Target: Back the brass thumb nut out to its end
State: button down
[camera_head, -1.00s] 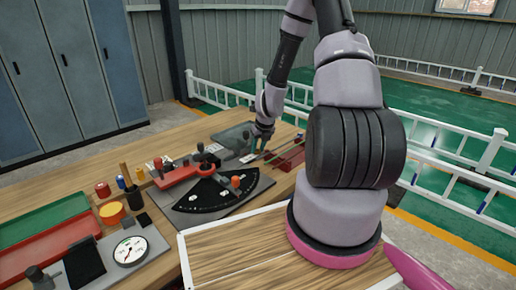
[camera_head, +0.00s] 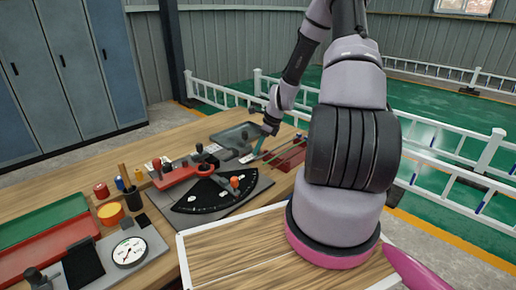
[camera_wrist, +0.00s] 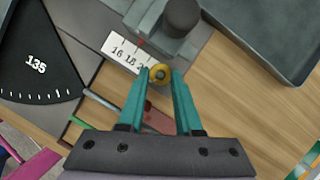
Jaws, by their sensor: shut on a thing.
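The brass thumb nut (camera_wrist: 160,73) is a small round yellow ring in the wrist view, with a darker centre. It sits at the near end of a grey block (camera_wrist: 158,38) with a dark round knob (camera_wrist: 183,16), beside a white scale strip (camera_wrist: 122,48) bearing numbers such as 16 and 18. My gripper (camera_wrist: 161,75) has its teal fingertips on either side of the nut and is shut on it. In the head view my gripper (camera_head: 248,157) reaches down at the far end of the bench; the nut is too small to make out there.
A black dial plate (camera_head: 200,196) with an orange-topped knob (camera_head: 234,182) and a red lever (camera_head: 180,177) lie left of my gripper. A dark tray (camera_wrist: 265,35) stands to the right in the wrist view. Red rails (camera_head: 290,156) lie close on the gripper's right.

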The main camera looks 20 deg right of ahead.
jog(key=n, duration=0.2)
jog(key=n+g, duration=0.1)
jog(key=n, duration=0.1)
jog(key=n+g, duration=0.1)
jog(key=shift+w+d+n+y, duration=0.15)
jog(key=shift+w+n+y, duration=0.15)
jog(key=shift+n+y, duration=0.1)
dwell(0.4)
jog(key=c, duration=0.6)
grip_release()
jog(key=v, duration=1)
jog(key=shift+w+d+r, duration=0.1)
jog(key=shift+d+r, duration=0.1)
jog(key=shift+r, duration=0.2)
jog(key=shift+n, duration=0.3)
